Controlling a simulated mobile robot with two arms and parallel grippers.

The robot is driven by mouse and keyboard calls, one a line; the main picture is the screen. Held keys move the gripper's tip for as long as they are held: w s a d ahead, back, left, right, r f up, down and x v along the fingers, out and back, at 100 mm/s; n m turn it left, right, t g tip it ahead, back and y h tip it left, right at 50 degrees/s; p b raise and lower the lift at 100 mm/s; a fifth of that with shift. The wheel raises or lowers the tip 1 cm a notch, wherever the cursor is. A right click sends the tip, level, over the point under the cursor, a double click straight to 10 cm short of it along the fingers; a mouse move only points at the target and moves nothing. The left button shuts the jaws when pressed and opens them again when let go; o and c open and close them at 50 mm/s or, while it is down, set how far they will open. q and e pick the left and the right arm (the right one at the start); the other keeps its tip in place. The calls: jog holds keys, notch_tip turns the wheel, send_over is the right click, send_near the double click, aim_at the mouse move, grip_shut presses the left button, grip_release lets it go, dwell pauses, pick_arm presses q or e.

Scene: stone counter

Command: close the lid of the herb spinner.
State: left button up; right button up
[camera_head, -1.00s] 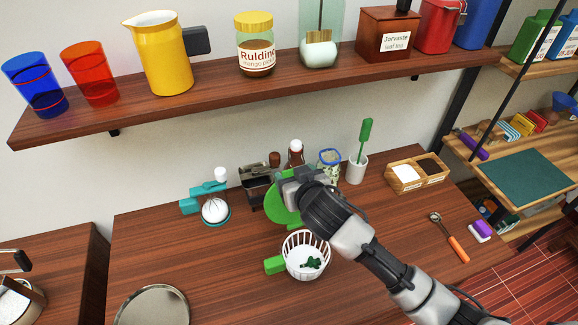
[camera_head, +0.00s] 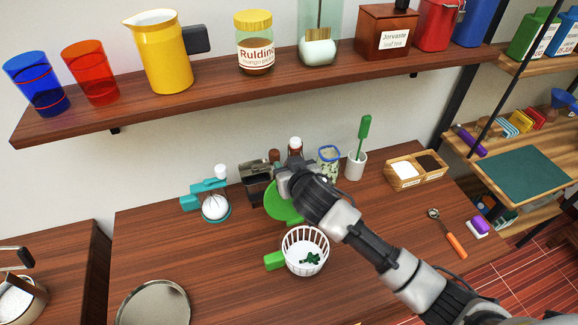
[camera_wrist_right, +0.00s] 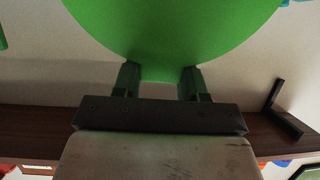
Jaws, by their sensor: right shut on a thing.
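The herb spinner is a white slatted basket (camera_head: 305,251) with a green handle (camera_head: 274,261) on its left and dark green herbs (camera_head: 311,258) inside. Its round green lid (camera_head: 283,205) stands open behind the basket, partly hidden by my right gripper. My right gripper (camera_head: 285,178) is at the lid's upper edge. In the right wrist view the green lid (camera_wrist_right: 170,30) reaches down between the two fingers (camera_wrist_right: 160,82), which are shut on its edge. The lid's hinge is hidden by my right arm. My left gripper is not in view.
Behind the lid stand a dark metal caddy (camera_head: 257,188) and bottles. A round metal tray (camera_head: 153,303) lies front left. A shelf (camera_head: 215,88) overhangs the back.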

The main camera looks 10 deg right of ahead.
grip_shut()
jog(key=shift+s+f+b, duration=0.1)
jog(key=shift+s+b, duration=0.2)
jog(key=shift+b, duration=0.15)
jog(key=s+d+t+y+b, duration=0.1)
jog(key=s+t+b, duration=0.6)
jog(key=b, duration=0.8)
jog(key=shift+s+d+y, duration=0.3)
jog(key=shift+s+d, duration=0.45)
jog(key=shift+s, duration=0.5)
